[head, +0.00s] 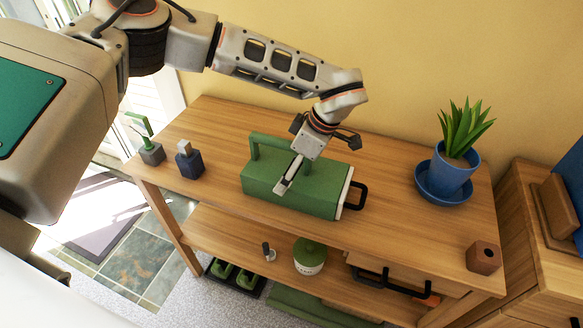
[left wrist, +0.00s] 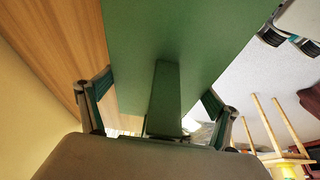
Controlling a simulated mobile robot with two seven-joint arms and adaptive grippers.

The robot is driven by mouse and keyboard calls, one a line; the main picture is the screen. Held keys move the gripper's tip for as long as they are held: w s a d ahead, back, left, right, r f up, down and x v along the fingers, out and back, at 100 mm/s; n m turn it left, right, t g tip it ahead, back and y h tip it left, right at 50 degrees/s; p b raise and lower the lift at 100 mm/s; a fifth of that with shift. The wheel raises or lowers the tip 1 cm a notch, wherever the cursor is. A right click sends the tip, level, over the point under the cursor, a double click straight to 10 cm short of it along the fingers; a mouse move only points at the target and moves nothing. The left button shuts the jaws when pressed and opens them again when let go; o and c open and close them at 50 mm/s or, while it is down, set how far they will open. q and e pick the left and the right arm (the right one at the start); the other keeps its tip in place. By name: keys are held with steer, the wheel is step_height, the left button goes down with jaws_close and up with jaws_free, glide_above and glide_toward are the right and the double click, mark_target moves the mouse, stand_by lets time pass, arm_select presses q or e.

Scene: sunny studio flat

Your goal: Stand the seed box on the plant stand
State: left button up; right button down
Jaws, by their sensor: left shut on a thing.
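The seed box, a long green box (head: 310,192) with a green top handle (head: 264,141), a pale right end and a black side handle, is at the middle of the plant stand's wooden top (head: 400,222). My left gripper (head: 290,178) is over the box, shut on its handle. In the left wrist view, the green box (left wrist: 205,35) fills the middle and its handle bar (left wrist: 166,95) runs between the two fingers. The gripper hides part of the handle. I cannot tell whether the box's underside touches the wood. My right gripper is not in view.
A dark blue bottle (head: 189,164) and a small grey pot (head: 150,154) stand left of the box. A potted plant in a blue pot (head: 452,172) and a brown block (head: 483,257) are to the right. A green-and-white pot (head: 309,262) stands on the lower shelf.

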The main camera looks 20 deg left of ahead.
arm_select(q)
steer(key=o, duration=1.5)
steer(key=shift+c, duration=0.2)
steer(key=v, duration=1.2)
steer(key=shift+r+p, duration=0.1)
steer(key=shift+p, duration=0.3)
